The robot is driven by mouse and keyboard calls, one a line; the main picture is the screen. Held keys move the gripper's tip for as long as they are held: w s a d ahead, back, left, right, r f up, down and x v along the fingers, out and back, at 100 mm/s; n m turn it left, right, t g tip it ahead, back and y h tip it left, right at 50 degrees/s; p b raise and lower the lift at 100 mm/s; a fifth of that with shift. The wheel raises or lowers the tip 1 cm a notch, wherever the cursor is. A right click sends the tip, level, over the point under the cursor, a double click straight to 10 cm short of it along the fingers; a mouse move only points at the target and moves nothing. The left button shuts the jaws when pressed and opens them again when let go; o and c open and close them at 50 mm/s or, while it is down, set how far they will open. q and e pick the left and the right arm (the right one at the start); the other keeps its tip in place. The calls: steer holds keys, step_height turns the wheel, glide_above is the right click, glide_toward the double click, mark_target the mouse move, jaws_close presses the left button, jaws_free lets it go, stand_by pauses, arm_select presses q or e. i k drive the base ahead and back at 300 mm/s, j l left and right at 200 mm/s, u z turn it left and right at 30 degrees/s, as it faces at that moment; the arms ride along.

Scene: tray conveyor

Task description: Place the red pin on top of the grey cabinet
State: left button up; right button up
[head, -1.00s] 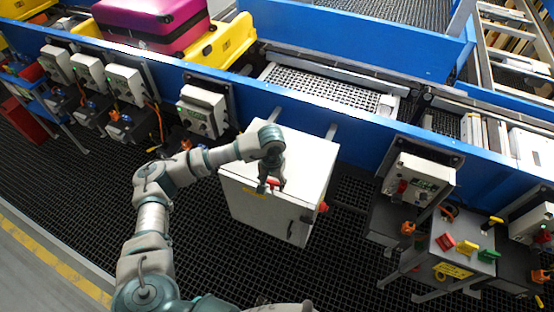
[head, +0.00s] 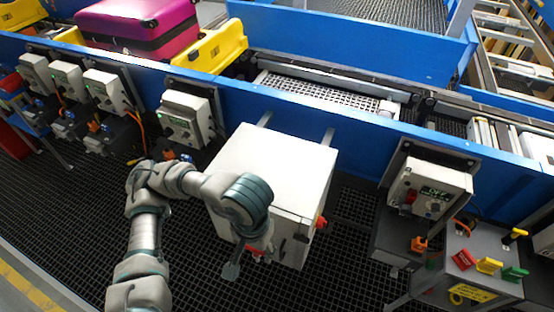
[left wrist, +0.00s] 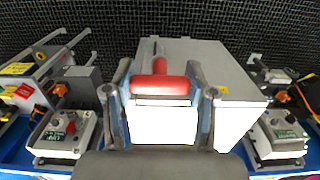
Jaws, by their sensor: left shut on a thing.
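The grey cabinet (head: 280,160) is a pale box with a bare, flat top, standing in front of the blue conveyor in the head view. It also shows behind the fingers in the left wrist view (left wrist: 215,75). My left gripper (head: 246,262) is at the cabinet's front left edge in the head view. It is shut on the red pin (left wrist: 160,87), whose red bar lies between the two fingers in the left wrist view. In the head view only a little red shows by the fingers. Contact between pin and cabinet cannot be told. My right gripper is out of view.
A red knob (head: 320,223) sticks out of the cabinet's right side. Control boxes (head: 187,118) hang along the blue conveyor wall (head: 360,140). A grey stand (head: 480,262) with coloured handles is at the right. Dark grid floor lies left of the cabinet.

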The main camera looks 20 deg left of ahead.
mark_target(264, 160)
steer(key=i, duration=0.85)
